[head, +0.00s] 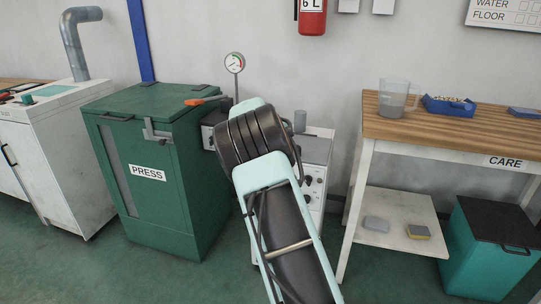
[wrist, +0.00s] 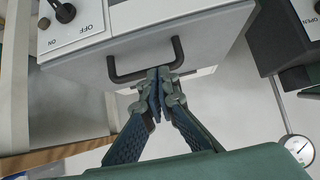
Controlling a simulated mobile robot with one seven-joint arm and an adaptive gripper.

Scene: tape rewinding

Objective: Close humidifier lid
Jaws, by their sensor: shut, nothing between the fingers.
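A pale cabinet (head: 314,194) with dark knobs, which I take to be the humidifier, stands behind my arm in the head view. Its grey upper panel (head: 316,149) is partly covered by my arm. In the wrist view a grey panel (wrist: 205,55) carries a black bar handle (wrist: 115,72), beside an ON/OFF knob (wrist: 64,12). My gripper (wrist: 160,73) is shut and empty, its fingertips at the handle's edge in the picture; I cannot tell whether they touch it. In the head view my arm hides the gripper. How far the lid is open is unclear.
A green press cabinet (head: 160,215) stands left, with a gauge (head: 234,63) behind it. A wooden-topped table (head: 470,127) at right bears a jug (head: 394,100) and a blue tray (head: 446,107). A teal box (head: 485,255) stands below right.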

